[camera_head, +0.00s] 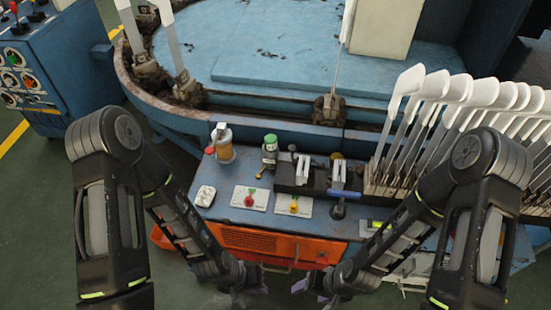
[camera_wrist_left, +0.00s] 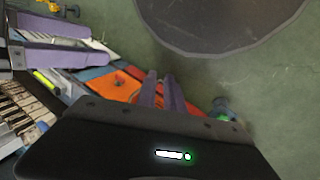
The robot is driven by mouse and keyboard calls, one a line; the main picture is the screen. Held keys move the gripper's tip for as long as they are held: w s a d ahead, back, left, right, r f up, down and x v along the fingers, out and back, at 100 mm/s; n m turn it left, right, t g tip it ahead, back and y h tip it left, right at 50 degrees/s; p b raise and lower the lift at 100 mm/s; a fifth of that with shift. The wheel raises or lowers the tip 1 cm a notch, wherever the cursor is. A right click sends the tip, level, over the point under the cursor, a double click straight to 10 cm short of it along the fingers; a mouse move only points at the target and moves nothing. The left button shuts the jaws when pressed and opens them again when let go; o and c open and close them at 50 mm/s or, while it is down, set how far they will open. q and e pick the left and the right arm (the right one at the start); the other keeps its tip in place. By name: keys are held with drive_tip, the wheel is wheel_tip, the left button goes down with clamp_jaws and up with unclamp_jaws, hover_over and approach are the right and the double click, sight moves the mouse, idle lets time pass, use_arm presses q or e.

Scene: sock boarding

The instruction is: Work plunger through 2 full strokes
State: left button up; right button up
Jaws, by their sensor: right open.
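A small hand-pump-like unit with a green cap (camera_head: 270,148) stands upright on the blue bench top, with a yellow nozzle at its lower left. A blue T-shaped handle (camera_head: 338,207) sits at the front of the black fixture. I cannot tell for sure which of these is the plunger. My left gripper (camera_head: 250,294) hangs low in front of the bench, open and empty; its purple fingers show in the left wrist view (camera_wrist_left: 161,92). My right gripper (camera_head: 313,293) is to its right, open and empty, and shows in the left wrist view (camera_wrist_left: 50,38). Neither touches anything.
A rack of white sock boards (camera_head: 470,92) stands at right. A blue round machine (camera_head: 280,60) is behind, an orange panel (camera_head: 270,242) below.

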use_arm(q)
clamp_jaws()
idle(0.8)
